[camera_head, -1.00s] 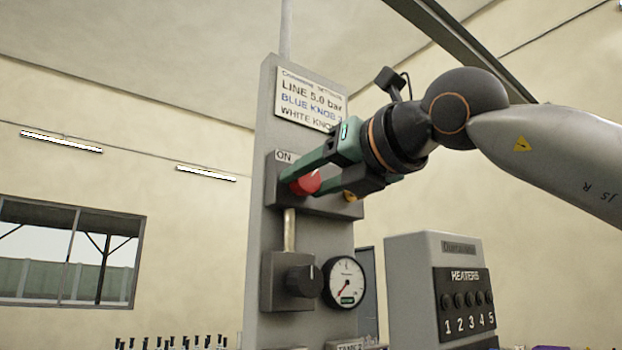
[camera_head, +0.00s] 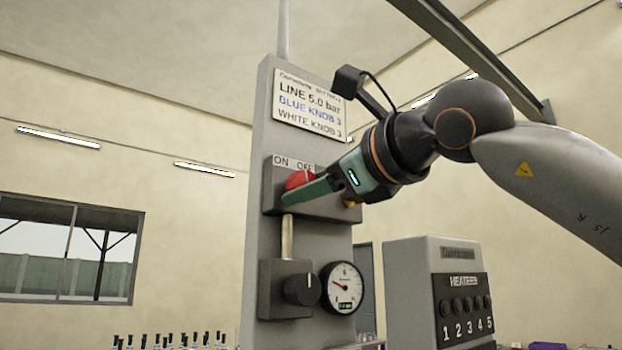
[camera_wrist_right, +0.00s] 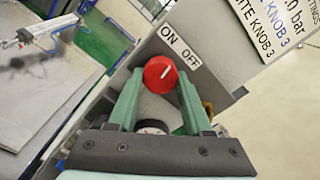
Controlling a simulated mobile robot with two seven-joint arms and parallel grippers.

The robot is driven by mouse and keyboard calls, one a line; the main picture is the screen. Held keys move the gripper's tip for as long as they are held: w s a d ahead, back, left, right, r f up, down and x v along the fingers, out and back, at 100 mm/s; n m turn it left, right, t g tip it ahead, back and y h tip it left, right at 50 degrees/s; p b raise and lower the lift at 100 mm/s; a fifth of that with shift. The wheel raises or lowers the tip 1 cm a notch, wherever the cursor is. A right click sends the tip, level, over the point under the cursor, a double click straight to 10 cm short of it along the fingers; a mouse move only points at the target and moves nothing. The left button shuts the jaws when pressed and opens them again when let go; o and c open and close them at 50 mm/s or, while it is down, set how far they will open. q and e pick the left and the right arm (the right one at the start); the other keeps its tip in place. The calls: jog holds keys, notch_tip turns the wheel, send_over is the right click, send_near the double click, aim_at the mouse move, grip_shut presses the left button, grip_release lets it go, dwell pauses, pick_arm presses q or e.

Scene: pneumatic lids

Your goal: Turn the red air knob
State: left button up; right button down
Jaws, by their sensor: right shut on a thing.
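The red air knob (camera_head: 300,180) sits on a grey box (camera_head: 270,204) on the upper part of a grey column, under ON and OFF labels. My left gripper is not in view.
A black knob (camera_head: 302,289) and a round pressure gauge (camera_head: 342,288) are below on the column. A sign (camera_head: 308,107) is above. A grey heater box (camera_head: 436,290) with numbered knobs stands at right. Several small black-topped items line the bottom left.

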jog(key=shift+r+n+p, duration=0.15)
jog(key=shift+n+p, duration=1.05)
jog(key=shift+n, duration=2)
jog(key=shift+c, duration=1.6)
grip_release()
jog(key=b+v, duration=0.3)
jog(key=v, duration=0.9)
jog(key=shift+s+d, duration=0.2)
